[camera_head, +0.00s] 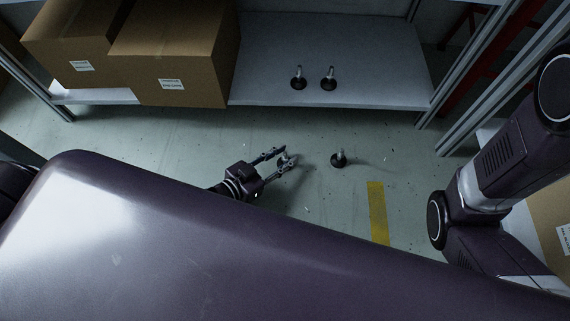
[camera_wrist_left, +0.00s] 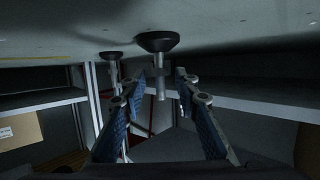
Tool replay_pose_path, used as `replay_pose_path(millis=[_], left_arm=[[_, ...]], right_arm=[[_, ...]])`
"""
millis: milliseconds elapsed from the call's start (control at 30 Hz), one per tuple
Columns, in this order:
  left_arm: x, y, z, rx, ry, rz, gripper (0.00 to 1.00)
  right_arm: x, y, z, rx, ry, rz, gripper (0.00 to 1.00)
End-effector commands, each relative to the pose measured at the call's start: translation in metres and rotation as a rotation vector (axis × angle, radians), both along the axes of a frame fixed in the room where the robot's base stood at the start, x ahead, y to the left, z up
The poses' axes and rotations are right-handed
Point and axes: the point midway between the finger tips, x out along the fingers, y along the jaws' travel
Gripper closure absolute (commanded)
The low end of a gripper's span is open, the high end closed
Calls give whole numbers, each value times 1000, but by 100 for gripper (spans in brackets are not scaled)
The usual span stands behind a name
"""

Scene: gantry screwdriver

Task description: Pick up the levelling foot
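My left gripper (camera_head: 281,160) is low over the floor, with its fingers spread. A levelling foot (camera_head: 285,158) shows between its fingertips, partly hidden by them. In the left wrist view, where the floor is at the top, this foot (camera_wrist_left: 157,42) has a dark round base and a metal stem. The stem is in the gap between the open fingers (camera_wrist_left: 163,82), with space visible on both sides. A second levelling foot (camera_head: 339,158) stands on the floor to the right; it also shows in the wrist view (camera_wrist_left: 111,56). My right gripper is not in view.
Two more feet (camera_head: 298,80) (camera_head: 329,80) stand on the grey lower shelf (camera_head: 390,85). Cardboard boxes (camera_head: 175,50) fill the shelf's left part. A yellow floor strip (camera_head: 377,212) lies to the right. Metal shelf posts (camera_head: 470,75) rise at the right.

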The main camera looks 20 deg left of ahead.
Motion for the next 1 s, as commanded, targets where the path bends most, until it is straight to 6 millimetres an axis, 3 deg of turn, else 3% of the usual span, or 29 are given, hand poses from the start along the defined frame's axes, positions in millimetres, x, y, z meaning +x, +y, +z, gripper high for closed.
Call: replay_pose_path(millis=[333,600,1000], left_arm=[[6,-4,-1,-1,0,0,71],[6,-4,-1,-1,0,0,100],[6,-4,-1,-1,0,0,100]], right_arm=[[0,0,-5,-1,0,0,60],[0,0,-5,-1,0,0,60],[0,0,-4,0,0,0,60]])
